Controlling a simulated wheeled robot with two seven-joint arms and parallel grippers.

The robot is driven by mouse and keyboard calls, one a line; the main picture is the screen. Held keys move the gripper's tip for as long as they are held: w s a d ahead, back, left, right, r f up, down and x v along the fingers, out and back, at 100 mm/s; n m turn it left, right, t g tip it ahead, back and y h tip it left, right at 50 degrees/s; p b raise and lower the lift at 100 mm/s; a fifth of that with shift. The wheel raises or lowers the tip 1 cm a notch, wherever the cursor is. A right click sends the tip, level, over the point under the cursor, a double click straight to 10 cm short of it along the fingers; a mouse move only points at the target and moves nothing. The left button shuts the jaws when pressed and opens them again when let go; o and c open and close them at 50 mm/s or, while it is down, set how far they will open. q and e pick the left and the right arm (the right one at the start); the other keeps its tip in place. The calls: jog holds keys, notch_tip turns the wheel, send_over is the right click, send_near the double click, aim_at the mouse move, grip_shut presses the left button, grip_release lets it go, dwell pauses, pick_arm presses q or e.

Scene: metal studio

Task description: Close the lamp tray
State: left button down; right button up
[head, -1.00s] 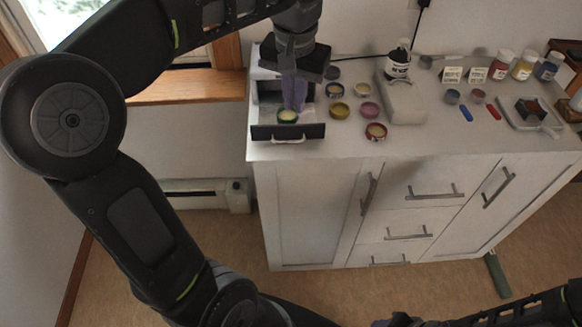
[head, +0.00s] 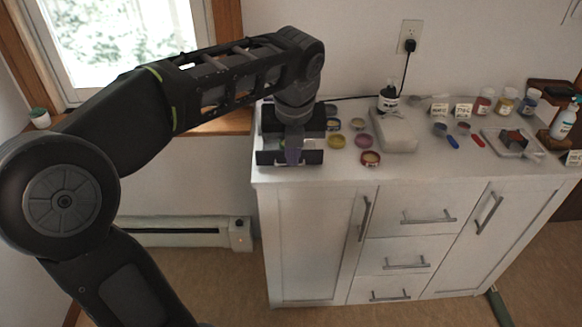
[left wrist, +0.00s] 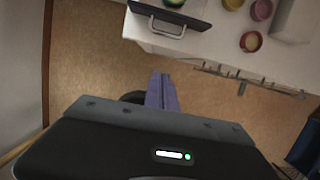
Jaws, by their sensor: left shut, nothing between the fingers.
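The lamp tray's dark front panel (head: 312,157) with a pale handle juts out at the left end of the white cabinet top, so the tray is open. The lamp housing behind it is mostly hidden by my left arm. My left gripper (head: 293,156), with purple fingers, is shut and empty. It overlaps the panel in the head view; in the left wrist view its fingers (left wrist: 162,78) point toward the handle with a gap between. My right gripper is out of view.
Small round jars (head: 370,158) stand right of the tray, beside a white block-like device (head: 394,135). Bottles and a palette tray (head: 512,145) are farther right. The cabinet (head: 310,230) has a front edge below the tray; the floor in front is clear.

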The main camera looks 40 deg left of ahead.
pick_arm(q)
jog(key=shift+f, duration=0.1)
jog(key=b+x, duration=0.1)
jog(key=x, duration=0.9)
jog(key=shift+f, duration=0.15)
jog(key=shift+w+a+r+p, duration=0.15)
jog(key=shift+w+a+r, duration=0.1)
jog(key=shift+w+a, duration=0.25)
jog(key=shift+w+a+r+p, duration=0.15)
jog(key=shift+w+a+r, duration=0.15)
jog(key=shift+w, duration=0.3)
jog(key=shift+w+a, duration=0.4)
jog(key=shift+w, duration=0.05)
jog(key=shift+w+r, duration=0.1)
